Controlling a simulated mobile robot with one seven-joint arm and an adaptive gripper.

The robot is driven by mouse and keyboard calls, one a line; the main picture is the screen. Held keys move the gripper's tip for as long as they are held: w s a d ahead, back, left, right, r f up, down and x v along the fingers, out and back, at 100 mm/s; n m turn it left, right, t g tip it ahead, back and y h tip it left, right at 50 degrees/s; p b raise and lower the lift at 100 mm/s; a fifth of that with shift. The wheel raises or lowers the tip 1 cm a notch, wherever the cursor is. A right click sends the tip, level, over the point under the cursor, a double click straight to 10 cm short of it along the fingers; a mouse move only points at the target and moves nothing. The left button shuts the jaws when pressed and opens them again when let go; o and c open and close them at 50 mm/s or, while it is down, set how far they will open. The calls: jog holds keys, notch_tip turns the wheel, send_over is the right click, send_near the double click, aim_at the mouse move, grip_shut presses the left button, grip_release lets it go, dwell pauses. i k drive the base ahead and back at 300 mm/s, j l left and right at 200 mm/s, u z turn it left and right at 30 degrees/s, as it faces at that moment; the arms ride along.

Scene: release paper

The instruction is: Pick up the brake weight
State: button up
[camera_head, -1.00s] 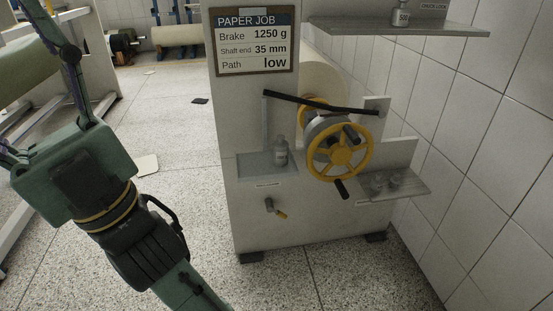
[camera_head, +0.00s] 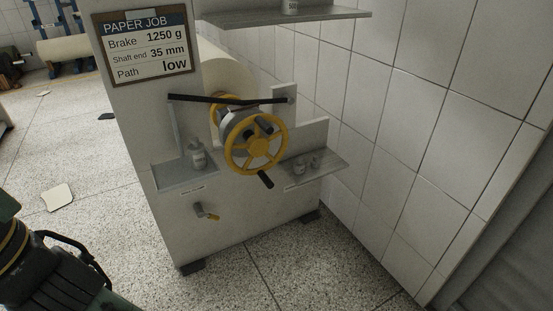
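A small grey weight (camera_head: 198,156) with a knob top and a pale label stands upright on the left tray (camera_head: 172,178) of the grey machine. Low, small grey weights (camera_head: 307,166) sit on the right shelf (camera_head: 325,172). Another labelled weight (camera_head: 290,7) stands on the upper shelf, cut off by the top edge of the view. I cannot tell which of these is the brake weight.
A yellow handwheel (camera_head: 256,143) and a dark lever (camera_head: 225,99) stick out between the tray and the right shelf. A job sign (camera_head: 147,48) reads brake 1250 g. A yellow-tipped valve (camera_head: 207,212) is below.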

aim_at(315, 162)
jog(key=i+l+z, duration=0.1)
jog(key=i, duration=0.3)
jog(key=i+z, duration=0.1)
jog(key=i, duration=0.8)
